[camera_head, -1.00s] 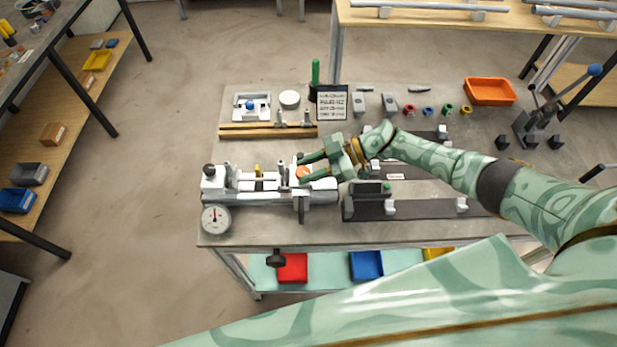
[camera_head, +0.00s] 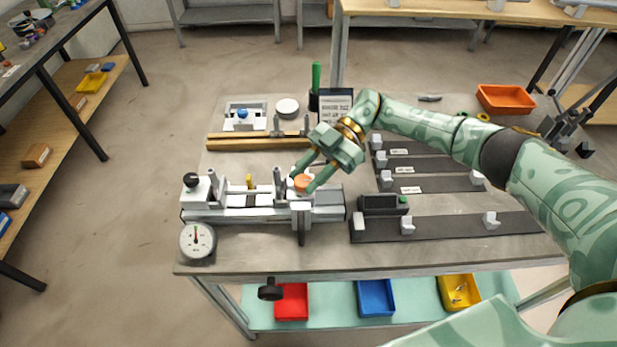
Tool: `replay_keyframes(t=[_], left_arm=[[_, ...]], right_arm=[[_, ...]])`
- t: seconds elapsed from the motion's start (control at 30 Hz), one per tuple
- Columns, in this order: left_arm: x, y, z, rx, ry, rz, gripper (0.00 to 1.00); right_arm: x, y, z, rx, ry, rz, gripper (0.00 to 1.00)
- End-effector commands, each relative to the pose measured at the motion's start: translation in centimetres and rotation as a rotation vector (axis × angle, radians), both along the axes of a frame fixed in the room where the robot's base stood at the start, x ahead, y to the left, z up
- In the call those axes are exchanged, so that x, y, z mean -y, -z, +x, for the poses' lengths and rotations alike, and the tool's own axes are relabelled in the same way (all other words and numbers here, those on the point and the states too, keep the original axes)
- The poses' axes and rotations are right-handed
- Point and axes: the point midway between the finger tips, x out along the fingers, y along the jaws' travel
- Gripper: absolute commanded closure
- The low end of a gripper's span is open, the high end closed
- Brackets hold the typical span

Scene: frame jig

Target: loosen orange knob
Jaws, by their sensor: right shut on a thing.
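The orange knob (camera_head: 302,182) sits on top of the jig (camera_head: 325,203), near its right half. My right gripper (camera_head: 302,180) reaches in from the right, above the jig. Its two green fingers are shut on the orange knob, one at the far left side and one at the near right side. The knob's top shows between the fingers. My left gripper is not in the picture.
A round dial gauge (camera_head: 197,241) stands at the table's front left corner. A dark box with a green button (camera_head: 383,204) and dark rails (camera_head: 450,226) lie right of the jig. A wooden bar (camera_head: 255,142) and a green-handled tool (camera_head: 316,80) are behind it.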

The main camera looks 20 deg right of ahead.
Motion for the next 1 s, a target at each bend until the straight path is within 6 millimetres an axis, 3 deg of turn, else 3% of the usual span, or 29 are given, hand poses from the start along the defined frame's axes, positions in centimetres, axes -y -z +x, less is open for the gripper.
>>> replay_keyframes(t=[0.33,0.37,0.43,0.77,1.0], left_arm=[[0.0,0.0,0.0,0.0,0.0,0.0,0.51],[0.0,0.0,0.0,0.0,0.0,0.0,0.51],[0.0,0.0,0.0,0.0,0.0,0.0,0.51],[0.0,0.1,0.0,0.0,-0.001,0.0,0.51],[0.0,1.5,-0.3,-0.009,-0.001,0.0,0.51]], right_arm=[[0.0,0.1,0.0,0.001,-0.003,-0.003,0.89],[0.0,0.1,0.0,0.001,-0.003,-0.003,0.64],[0.0,0.1,0.0,0.001,-0.003,-0.002,0.45],[0.2,0.0,0.1,0.001,-0.001,-0.002,0.45],[3.7,-1.2,1.8,0.001,0.001,-0.004,0.45]])
